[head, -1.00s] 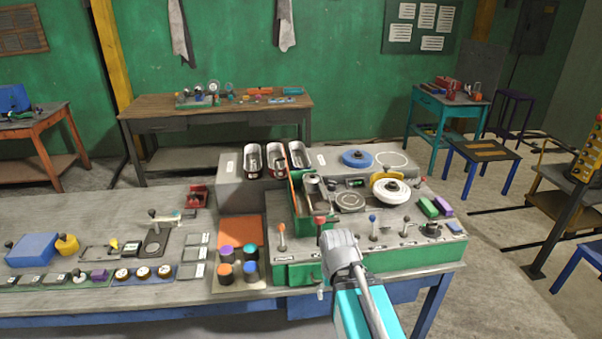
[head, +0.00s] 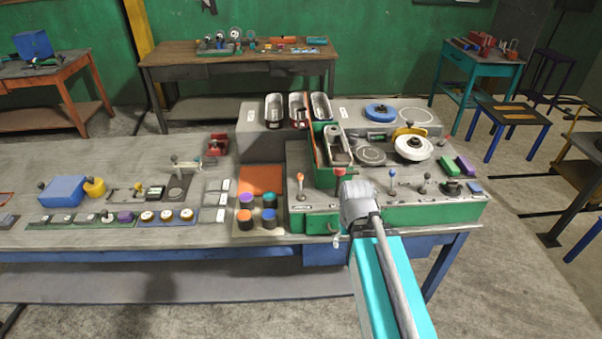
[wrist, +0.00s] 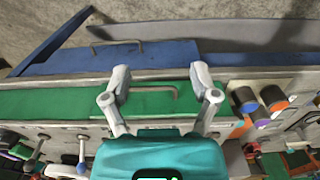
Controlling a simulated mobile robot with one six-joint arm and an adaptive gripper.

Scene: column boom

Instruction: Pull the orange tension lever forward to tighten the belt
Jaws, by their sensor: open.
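The orange tension lever (head: 300,182) stands near upright at the left end of the lever row on the green-fronted machine in the head view. A red-knobbed lever (head: 340,173) is to its right, partly behind my arm. In the wrist view my gripper (wrist: 160,72) is open and empty, its two fingers spread over the machine's green front panel (wrist: 60,103). A grey bar handle on that panel shows between the fingers. My fingers do not show clearly in the head view; my arm hides that part of the machine front. I cannot make out the belt.
A blue-knobbed lever (head: 392,175) and grey levers stand to the right. A stand with several coloured knobs (head: 247,198) is left of the orange lever. The bench's blue front (wrist: 150,55) shows beyond my fingers. Open floor lies in front.

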